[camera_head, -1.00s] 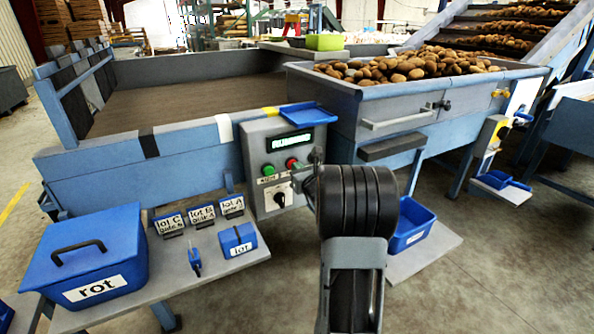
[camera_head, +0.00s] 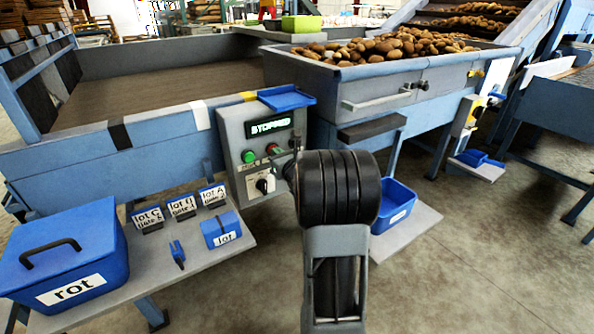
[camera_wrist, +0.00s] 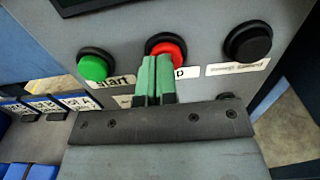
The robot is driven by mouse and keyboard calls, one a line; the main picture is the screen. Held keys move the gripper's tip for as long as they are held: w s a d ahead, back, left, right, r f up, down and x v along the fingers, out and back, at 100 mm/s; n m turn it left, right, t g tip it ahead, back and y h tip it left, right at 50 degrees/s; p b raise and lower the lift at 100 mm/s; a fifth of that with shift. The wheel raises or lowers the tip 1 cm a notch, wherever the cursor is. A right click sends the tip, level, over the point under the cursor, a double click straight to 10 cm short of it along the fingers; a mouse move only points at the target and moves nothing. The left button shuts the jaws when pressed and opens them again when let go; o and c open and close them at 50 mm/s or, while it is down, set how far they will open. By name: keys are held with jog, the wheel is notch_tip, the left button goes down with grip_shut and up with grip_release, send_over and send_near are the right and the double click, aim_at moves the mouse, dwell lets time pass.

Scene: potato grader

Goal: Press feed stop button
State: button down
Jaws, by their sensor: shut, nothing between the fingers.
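The grey control panel (camera_head: 236,130) stands at the near end of the belt, and its display (camera_head: 270,126) reads "STOPPED". The red stop button (camera_wrist: 166,47) is in the upper middle of the wrist view, right above my gripper's tips. My gripper (camera_wrist: 157,62) is shut and empty, with its green fingers over the lower edge of the red button; I cannot tell whether they touch it. The fingers hide part of the label below. My arm partly hides the panel in the head view.
A potato-filled hopper (camera_head: 350,78) stands behind and right of the panel. A shelf (camera_head: 150,262) at left holds a blue rot box (camera_head: 62,255), lot signs (camera_head: 183,206) and a small blue box (camera_head: 221,230). A blue bin (camera_head: 395,205) sits right of my arm.

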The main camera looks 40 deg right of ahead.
jog(key=s+p, duration=0.1)
jog(key=s, duration=1.2)
jog(key=shift+s+a, duration=0.15)
jog(key=shift+a, duration=0.15)
jog(key=w+a+r+n+g+y+p, duration=0.1)
jog(key=a+r+n+g+y+p, duration=0.1)
jog(key=a+r+n+y+p, duration=0.35)
jog(key=a+r+n+g+y+p, duration=0.25)
jog(key=a+n, duration=0.35)
jog(key=a, duration=0.4)
jog(key=s+a+r+n+g+y+p, duration=0.1)
jog(key=s+a+r+n+g+p, duration=0.25)
jog(key=a+n, duration=0.25)
jog(key=s+a+r+n+g+y+p, duration=0.1)
jog(key=s+a+r+n+g+p, duration=0.1)
jog(key=s+a+n+g+p, duration=0.25)
jog(key=s+r+n+g+h+p, duration=0.1)
jog(key=s+r+n+h+p, duration=0.4)
jog(key=n+p, duration=0.5)
notch_tip(320, 180, up, 4)
jog(key=n+h, duration=0.2)
jog(key=n, duration=0.3)
jog(key=shift+s+d+g+h+p, duration=0.3)
jog(key=shift+d+g+h+p, duration=0.05)
jog(key=shift+h+p, duration=0.05)
